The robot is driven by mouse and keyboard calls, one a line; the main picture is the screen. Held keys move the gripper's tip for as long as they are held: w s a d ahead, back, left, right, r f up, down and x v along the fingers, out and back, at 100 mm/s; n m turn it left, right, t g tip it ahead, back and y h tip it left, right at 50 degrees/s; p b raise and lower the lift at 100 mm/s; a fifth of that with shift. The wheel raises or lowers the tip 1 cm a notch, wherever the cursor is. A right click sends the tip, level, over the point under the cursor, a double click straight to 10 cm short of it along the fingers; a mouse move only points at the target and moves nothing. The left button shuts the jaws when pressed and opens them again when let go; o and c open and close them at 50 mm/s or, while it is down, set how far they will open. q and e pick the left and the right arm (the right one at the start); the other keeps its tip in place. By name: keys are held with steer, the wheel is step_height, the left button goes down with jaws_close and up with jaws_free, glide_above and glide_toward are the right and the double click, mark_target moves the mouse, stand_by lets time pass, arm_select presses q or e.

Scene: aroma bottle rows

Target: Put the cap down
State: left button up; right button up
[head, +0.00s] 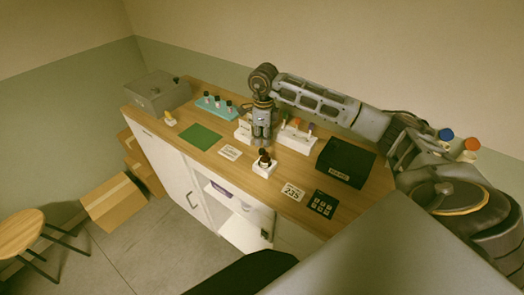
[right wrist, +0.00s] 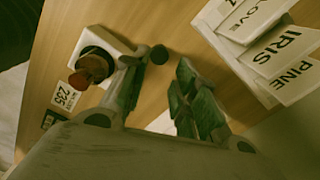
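My right gripper (head: 263,138) points down over the wooden counter, and its fingers (right wrist: 165,80) stand apart in the right wrist view. A small dark round cap (right wrist: 159,54) shows between the fingertips, closer to the left one, with a gap to the right one. It looks to be at the counter, but its exact height is hard to tell. In the head view I cannot make the cap out. A dark brown bottle (head: 265,156) stands in a white holder (head: 264,169) just in front of the gripper; the bottle (right wrist: 95,66) is beside the left finger. My left gripper is not in view.
A white rack labelled IRIS and PINE (right wrist: 285,55) is close on the gripper's other side. A black box (head: 345,163), 235 card (head: 292,191) and dark keypad (head: 322,203) lie right. A teal bottle rack (head: 218,110), green mat (head: 200,136) and grey box (head: 158,92) are left.

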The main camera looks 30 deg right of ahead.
mark_target(261, 149)
steer(key=shift+f, duration=0.15)
steer(key=shift+w+a+f+p, duration=0.1)
steer(key=shift+a+f+p, duration=0.2)
steer(key=shift+f, duration=0.4)
step_height(261, 149, down, 3)
steer(key=shift+w+a+r+p, duration=0.1)
steer(key=shift+r+p, duration=0.05)
steer(key=shift+p, duration=0.3)
steer(key=shift+f, duration=0.5)
steer(key=c, duration=0.3)
steer(key=shift+r, duration=0.1)
